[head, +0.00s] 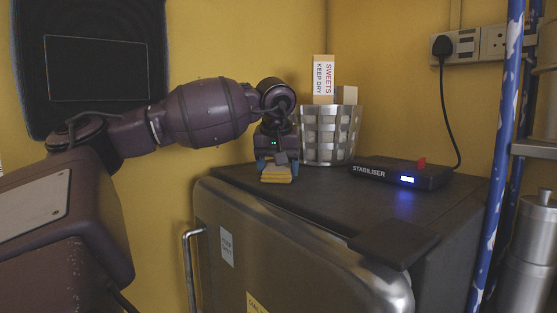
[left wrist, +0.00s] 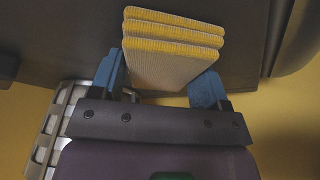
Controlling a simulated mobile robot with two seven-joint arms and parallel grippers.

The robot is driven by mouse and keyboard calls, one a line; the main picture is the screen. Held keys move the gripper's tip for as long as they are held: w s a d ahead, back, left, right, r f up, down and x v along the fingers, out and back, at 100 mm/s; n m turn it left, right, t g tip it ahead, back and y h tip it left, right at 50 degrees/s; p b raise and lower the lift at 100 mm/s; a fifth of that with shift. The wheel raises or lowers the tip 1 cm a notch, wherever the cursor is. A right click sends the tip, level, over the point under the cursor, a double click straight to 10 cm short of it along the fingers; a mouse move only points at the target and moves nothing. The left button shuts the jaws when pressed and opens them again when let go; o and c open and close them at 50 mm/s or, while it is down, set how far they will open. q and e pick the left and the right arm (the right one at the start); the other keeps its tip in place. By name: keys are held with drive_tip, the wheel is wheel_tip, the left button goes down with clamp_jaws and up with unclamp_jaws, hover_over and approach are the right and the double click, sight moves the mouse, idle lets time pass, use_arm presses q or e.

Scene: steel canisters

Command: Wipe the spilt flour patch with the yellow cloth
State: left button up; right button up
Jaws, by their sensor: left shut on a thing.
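The yellow cloth (head: 276,175), folded in several layers, is between the blue fingers of my left gripper (head: 277,166) at the back left of the fridge top (head: 330,196). In the left wrist view the cloth (left wrist: 172,45) sticks out past the fingertips of the left gripper (left wrist: 158,80), which is shut on it. The cloth is close to the dark top; I cannot tell whether it touches. I see no flour patch in either view. My right gripper is not in view.
A woven metal basket (head: 329,138) with a "SWEETS KEEP DRY" box (head: 323,80) stands just right of the gripper. A stabiliser (head: 402,173) with a lit display sits farther right. A flat dark piece (head: 394,243) lies at the front right edge. The middle looks clear.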

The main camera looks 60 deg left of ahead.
sight(268, 164)
use_arm(q)
drive_tip(key=shift+a+f, duration=0.1)
drive_tip(key=shift+a, duration=0.8)
drive_tip(key=shift+s+a, duration=0.1)
drive_tip(key=shift+a, duration=0.4)
drive_tip(key=shift+a+f, duration=0.1)
drive_tip(key=shift+a, duration=0.45)
drive_tip(key=shift+p, duration=0.3)
drive_tip(key=shift+a+r+p, duration=0.2)
drive_tip(key=shift+r+p, duration=0.45)
drive_tip(key=shift+r, duration=0.25)
drive_tip(key=shift+d+r+p, duration=0.15)
drive_tip(key=shift+r+p, duration=0.35)
drive_tip(key=shift+r, duration=0.3)
drive_tip(key=shift+r+p, duration=0.65)
drive_tip(key=shift+r, duration=0.75)
drive_tip(key=shift+r+p, duration=0.9)
drive_tip(key=shift+r, duration=0.5)
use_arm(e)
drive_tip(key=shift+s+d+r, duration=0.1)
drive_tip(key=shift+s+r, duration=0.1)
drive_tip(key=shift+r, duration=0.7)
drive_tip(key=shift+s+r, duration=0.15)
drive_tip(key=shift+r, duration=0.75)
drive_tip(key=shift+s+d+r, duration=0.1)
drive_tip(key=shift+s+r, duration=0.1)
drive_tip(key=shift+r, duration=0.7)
